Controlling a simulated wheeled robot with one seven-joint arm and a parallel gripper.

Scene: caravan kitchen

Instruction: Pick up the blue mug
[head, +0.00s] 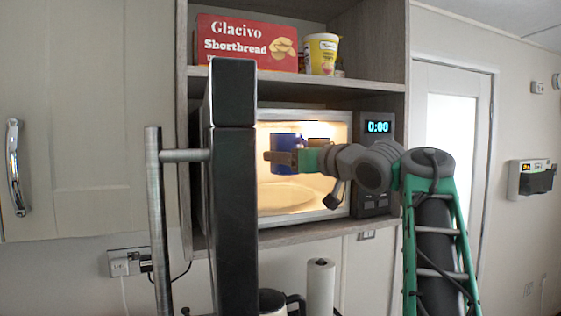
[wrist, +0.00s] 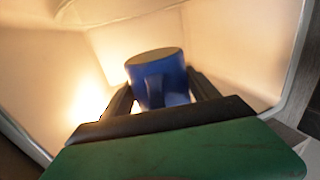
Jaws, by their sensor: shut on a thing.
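The blue mug (head: 283,152) is inside the lit microwave, above the turntable plate. It also shows in the wrist view (wrist: 160,75), where it sits between my fingers, its handle facing the camera. My gripper (head: 282,158) reaches in through the microwave opening from the right and is shut on the mug. In the wrist view the two dark fingers (wrist: 160,97) lie on either side of the mug. The mug looks raised above the glass turntable (head: 287,196), which appears empty in the head view.
The open microwave door (head: 235,200) with its long handle stands in the left foreground. The control panel (head: 377,128) reads 0:00. A shortbread box (head: 248,42) and a yellow tub (head: 321,54) stand on the shelf above. A paper roll (head: 320,287) stands below.

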